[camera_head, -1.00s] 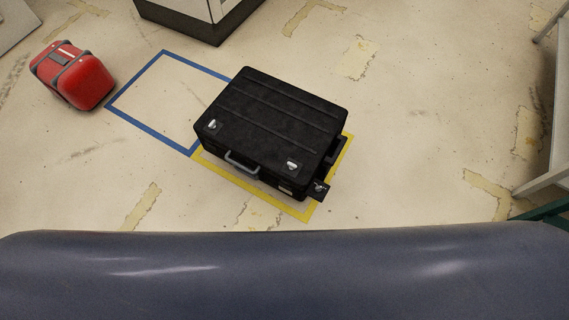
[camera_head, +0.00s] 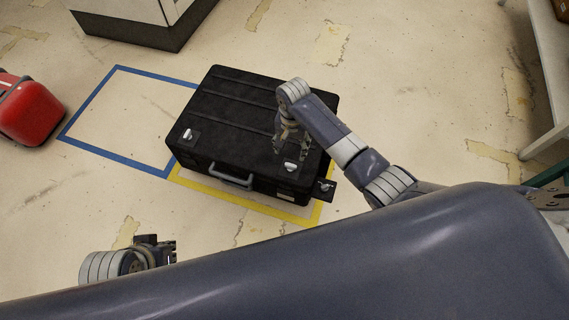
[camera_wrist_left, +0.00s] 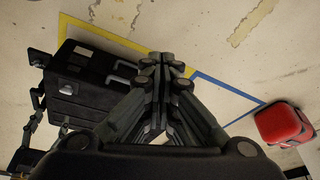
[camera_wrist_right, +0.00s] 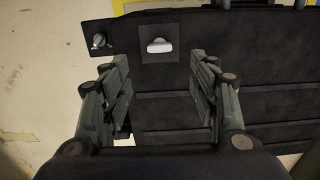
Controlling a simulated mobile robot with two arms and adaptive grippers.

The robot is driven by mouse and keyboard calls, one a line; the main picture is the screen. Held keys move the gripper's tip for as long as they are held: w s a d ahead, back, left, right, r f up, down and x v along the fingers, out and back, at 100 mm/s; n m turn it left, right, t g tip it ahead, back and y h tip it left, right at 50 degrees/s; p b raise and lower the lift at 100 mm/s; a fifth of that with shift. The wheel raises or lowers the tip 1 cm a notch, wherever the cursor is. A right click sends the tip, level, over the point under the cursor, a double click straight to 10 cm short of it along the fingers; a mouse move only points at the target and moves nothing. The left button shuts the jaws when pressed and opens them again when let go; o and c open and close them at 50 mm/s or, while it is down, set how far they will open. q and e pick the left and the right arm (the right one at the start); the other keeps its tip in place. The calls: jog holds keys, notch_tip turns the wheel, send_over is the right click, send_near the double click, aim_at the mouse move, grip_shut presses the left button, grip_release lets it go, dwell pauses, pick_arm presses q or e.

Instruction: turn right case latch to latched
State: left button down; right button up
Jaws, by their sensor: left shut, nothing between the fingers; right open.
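A black case (camera_head: 235,115) lies flat on the floor, with a grey handle (camera_head: 231,176) on its front side. The right case latch (camera_head: 290,167) is a small silver tab on a dark plate near the front right corner; it also shows in the right wrist view (camera_wrist_right: 159,46). The left latch (camera_head: 187,136) sits near the front left corner. My right gripper (camera_head: 290,150) is open above the lid, close to the right latch, which appears beyond and between its fingers in the right wrist view (camera_wrist_right: 160,75). My left gripper (camera_head: 172,250) is shut and empty, low at the left, away from the case.
A small dark plate with a metal knob (camera_head: 325,187) sticks out at the case's right corner. Yellow (camera_head: 240,207) and blue (camera_head: 85,98) tape outlines mark the floor. A red suitcase (camera_head: 28,110) stands at the far left. A white-legged table (camera_head: 553,80) stands at the right.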

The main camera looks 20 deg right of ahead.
aim_at(291, 165)
notch_tip(291, 165, down, 3)
jog(key=shift+f+b, duration=0.1)
jog(key=shift+b, duration=0.6)
notch_tip(291, 165, down, 2)
jog(key=shift+f+b, duration=0.25)
jog(key=shift+b, duration=0.3)
notch_tip(291, 165, down, 5)
jog(key=shift+r+b, duration=0.2)
jog(key=shift+b, duration=0.95)
pick_arm(q)
jog(key=w+d+r+t+h, duration=0.1)
jog(key=w+r+t, duration=0.3)
jog(key=w, duration=0.4)
jog(key=w+d+r+t+h, duration=0.1)
jog(key=w+d+r+t, duration=0.3)
jog(key=w, duration=0.3)
jog(key=shift+w+d+r+m+t+h, duration=0.35)
jog(key=shift+r+t, duration=0.1)
jog(key=shift+t, duration=0.45)
pick_arm(e)
jog(key=shift+f, duration=0.15)
jog(key=c, duration=1.1)
